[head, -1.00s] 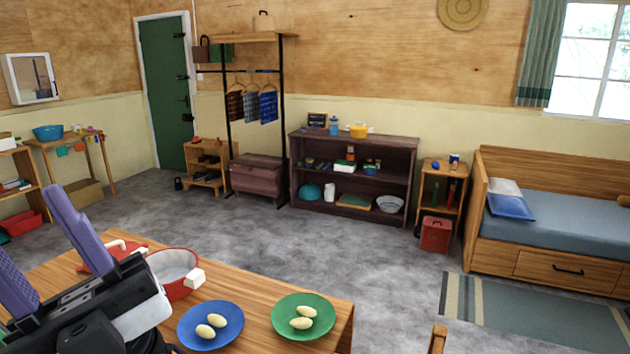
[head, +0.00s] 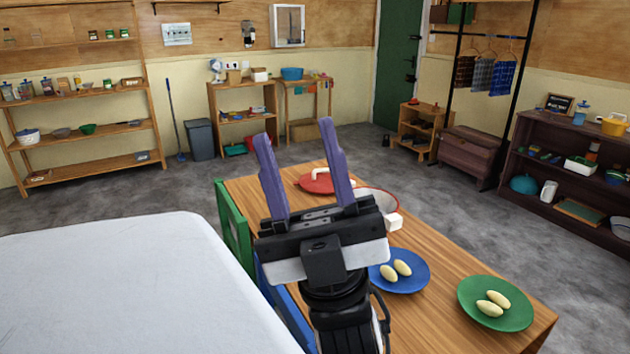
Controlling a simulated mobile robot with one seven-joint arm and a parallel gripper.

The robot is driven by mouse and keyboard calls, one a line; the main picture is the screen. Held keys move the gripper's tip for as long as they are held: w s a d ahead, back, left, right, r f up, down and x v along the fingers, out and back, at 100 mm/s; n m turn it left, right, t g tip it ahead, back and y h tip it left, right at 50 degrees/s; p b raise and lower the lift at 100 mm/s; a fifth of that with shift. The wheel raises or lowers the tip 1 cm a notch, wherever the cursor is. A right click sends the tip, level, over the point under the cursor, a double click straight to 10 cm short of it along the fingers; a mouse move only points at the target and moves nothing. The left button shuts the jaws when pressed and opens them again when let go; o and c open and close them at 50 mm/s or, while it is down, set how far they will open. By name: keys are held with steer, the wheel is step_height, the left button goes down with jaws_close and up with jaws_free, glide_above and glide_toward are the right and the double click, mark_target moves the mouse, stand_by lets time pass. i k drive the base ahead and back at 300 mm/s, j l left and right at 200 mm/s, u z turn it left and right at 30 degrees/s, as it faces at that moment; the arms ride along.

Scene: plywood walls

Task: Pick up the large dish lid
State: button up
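A red lid (head: 313,186) with a pale handle lies at the far end of the wooden table (head: 440,262). It is partly hidden behind my gripper's right finger. My gripper (head: 295,132) has two purple fingers, spread apart and pointing up in the picture, with nothing between them. It shows in front of the table, nearer to me than the lid. A red-rimmed dish with a white inside (head: 378,203) stands just right of the lid, partly hidden by the gripper.
A blue plate (head: 412,282) and a green plate (head: 468,295) each hold two pale egg-shaped things on the near right of the table. A blue chair and a green chair (head: 232,230) stand along its left side. A white surface (head: 120,290) fills the lower left. Grey floor lies open beyond.

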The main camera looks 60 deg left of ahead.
mark_target(319, 181)
steer(key=u, duration=1.65)
steer(key=i+j+z, duration=0.1)
steer(key=i+j, duration=0.25)
steer(key=i+j+z, duration=0.1)
steer(key=i+j, duration=0.25)
steer(key=j, duration=0.15)
steer(key=i+j+z, duration=0.15)
steer(key=i+j, duration=0.15)
steer(key=j, duration=0.15)
steer(key=i+j+z, duration=0.1)
steer(key=i+j, duration=0.2)
steer(key=j, duration=0.2)
steer(key=i+j+z, duration=0.1)
steer(key=i+j, duration=0.2)
steer(key=j, duration=0.25)
steer(key=i+j+z, duration=0.1)
steer(key=i+j, duration=0.15)
steer(key=j, duration=0.3)
steer(key=i+j+z, duration=0.1)
steer(key=i+j, duration=0.15)
steer(key=j, duration=0.3)
steer(key=i+j+z, duration=0.1)
steer(key=j, duration=0.5)
steer(key=i, duration=0.1)
